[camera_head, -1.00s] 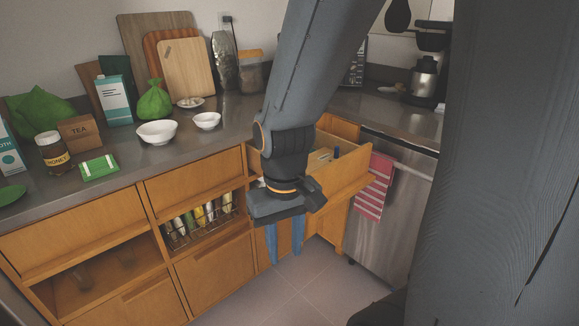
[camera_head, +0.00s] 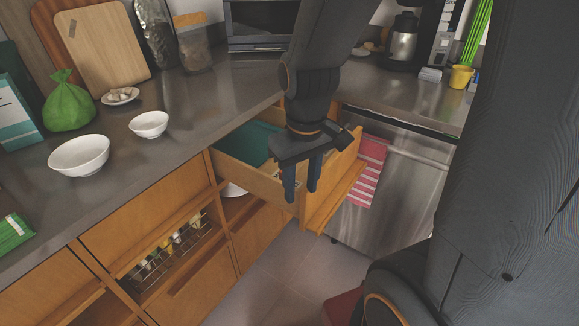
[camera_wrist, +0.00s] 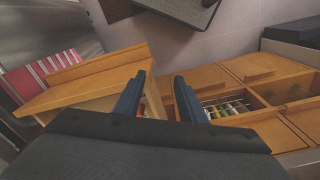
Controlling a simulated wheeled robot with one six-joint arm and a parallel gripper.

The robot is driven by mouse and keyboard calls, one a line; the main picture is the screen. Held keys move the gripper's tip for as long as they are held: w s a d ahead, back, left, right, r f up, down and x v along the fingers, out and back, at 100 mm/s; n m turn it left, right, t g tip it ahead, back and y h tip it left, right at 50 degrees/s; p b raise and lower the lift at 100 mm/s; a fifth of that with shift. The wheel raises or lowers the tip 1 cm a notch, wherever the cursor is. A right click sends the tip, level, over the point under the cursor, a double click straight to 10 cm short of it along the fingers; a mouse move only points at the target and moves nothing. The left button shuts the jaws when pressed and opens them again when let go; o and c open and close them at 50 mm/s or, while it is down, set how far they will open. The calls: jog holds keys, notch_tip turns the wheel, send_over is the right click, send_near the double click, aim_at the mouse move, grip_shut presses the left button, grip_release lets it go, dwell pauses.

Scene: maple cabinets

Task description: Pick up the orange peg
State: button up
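A teal thing (camera_head: 247,143) shows inside the drawer. My gripper and arm hide part of the drawer's inside.
The grey counter (camera_head: 185,110) holds white bowls (camera_head: 79,156), a green bag (camera_head: 68,104) and cutting boards (camera_head: 103,48). A red striped towel (camera_head: 366,172) hangs at the steel dishwasher (camera_head: 407,190). A yellow cup (camera_head: 460,77) stands at back right. The floor (camera_head: 290,268) in front is partly clear.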

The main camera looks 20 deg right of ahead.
jog(key=w+n+p, duration=0.1)
jog(key=w+n, duration=0.3)
jog(key=n, duration=0.2)
jog(key=w+n+p, duration=0.1)
jog(key=w+n, duration=0.4)
jog(key=n, duration=0.1)
jog(key=w+f+n+p, duration=0.1)
jog(key=w+n, duration=0.4)
jog(key=n, duration=0.1)
jog(key=shift+n+g, duration=0.3)
jog(key=shift+f+n, duration=0.15)
jog(key=shift+n, duration=0.15)
jog(key=shift+w+f, duration=0.1)
jog(key=shift+f, duration=0.25)
jog(key=shift+d+f+p, duration=0.15)
jog(key=shift+f+p, duration=1.05)
jog(key=shift+f, duration=2.3)
jog(key=shift+c, duration=0.5)
grip_shut()
